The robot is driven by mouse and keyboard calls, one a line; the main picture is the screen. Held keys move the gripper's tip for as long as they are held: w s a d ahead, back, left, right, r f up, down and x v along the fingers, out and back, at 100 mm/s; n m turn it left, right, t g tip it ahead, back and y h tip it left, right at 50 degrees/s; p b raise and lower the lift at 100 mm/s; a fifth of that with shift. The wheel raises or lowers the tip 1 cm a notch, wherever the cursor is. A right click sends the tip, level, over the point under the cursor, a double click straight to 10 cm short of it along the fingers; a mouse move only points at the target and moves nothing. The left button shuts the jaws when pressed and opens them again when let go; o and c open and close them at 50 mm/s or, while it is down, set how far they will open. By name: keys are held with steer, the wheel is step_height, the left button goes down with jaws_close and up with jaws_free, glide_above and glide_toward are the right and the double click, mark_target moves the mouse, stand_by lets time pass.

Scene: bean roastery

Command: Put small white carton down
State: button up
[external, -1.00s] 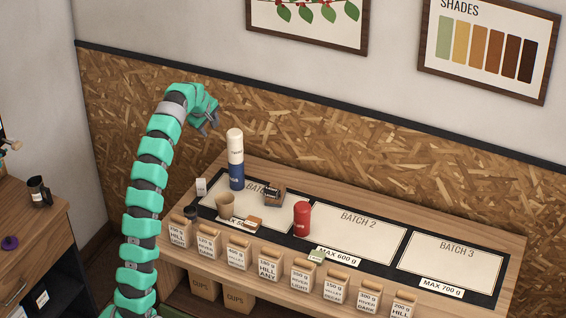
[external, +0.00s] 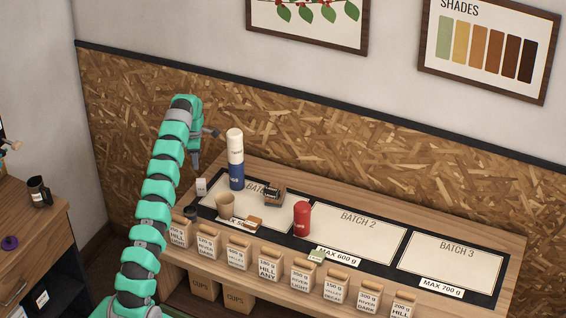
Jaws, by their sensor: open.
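The small white carton (external: 201,187) stands upright on the left end of the wooden counter (external: 233,167), just left of the dark batch mat. My gripper (external: 206,149) is open and empty. It hangs above the carton and a little behind it in the picture, its fingers apart, one toward the bottle and one pointing down. A clear gap shows between the lower finger and the carton.
A tall white and blue bottle (external: 236,160) stands close right of my gripper. Several labelled bags (external: 269,265) line the front. Batch 3 (external: 450,262) is clear.

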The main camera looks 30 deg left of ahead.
mark_target(198, 180)
step_height(198, 180, down, 13)
steer(key=shift+f, duration=0.15)
jaws_close()
stand_by(0.7)
